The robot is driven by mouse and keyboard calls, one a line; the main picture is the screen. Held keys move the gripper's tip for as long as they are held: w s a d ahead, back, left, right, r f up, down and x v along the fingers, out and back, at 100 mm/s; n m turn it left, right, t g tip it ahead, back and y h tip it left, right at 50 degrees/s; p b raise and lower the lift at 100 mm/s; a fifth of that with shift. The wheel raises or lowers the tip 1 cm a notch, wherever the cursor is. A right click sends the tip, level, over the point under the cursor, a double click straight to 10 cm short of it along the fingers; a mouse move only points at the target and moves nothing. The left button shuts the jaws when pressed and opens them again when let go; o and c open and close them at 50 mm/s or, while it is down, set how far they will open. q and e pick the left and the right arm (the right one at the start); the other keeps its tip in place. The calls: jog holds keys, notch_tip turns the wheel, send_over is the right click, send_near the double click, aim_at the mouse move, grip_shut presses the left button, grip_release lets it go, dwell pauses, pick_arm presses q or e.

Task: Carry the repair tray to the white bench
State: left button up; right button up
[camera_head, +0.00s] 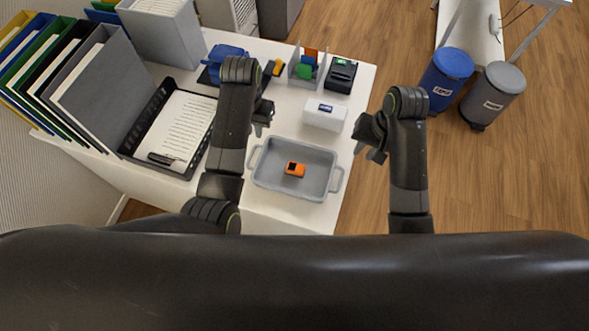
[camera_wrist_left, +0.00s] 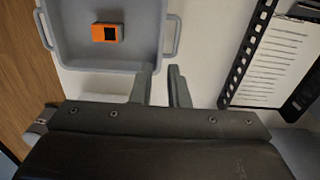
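The grey repair tray (camera_head: 318,185) rests on a white desk (camera_head: 265,213), with a raised handle at its left and right ends. A small orange device (camera_head: 295,169) lies in it. The tray also shows in the left wrist view (camera_wrist_left: 85,55). My left gripper (camera_head: 262,118) is above the desk near the tray's left handle; its fingers (camera_wrist_left: 161,84) are apart with nothing between them. My right gripper (camera_head: 368,148) hangs beyond the tray's right handle, apart from it, and looks open and empty. White-legged furniture (camera_head: 468,32) at top right is partly cut off; it may be the white bench.
A black paper tray (camera_head: 135,137) and upright folders (camera_head: 95,90) fill the desk's left. A white box (camera_head: 325,115) and a dark device (camera_head: 341,75) stand behind the tray. Blue (camera_head: 445,75) and grey (camera_head: 490,97) bins stand on the floor. Wooden floor right is clear.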

aim_at(260, 160)
pick_arm(q)
jog(key=shift+f, duration=0.1)
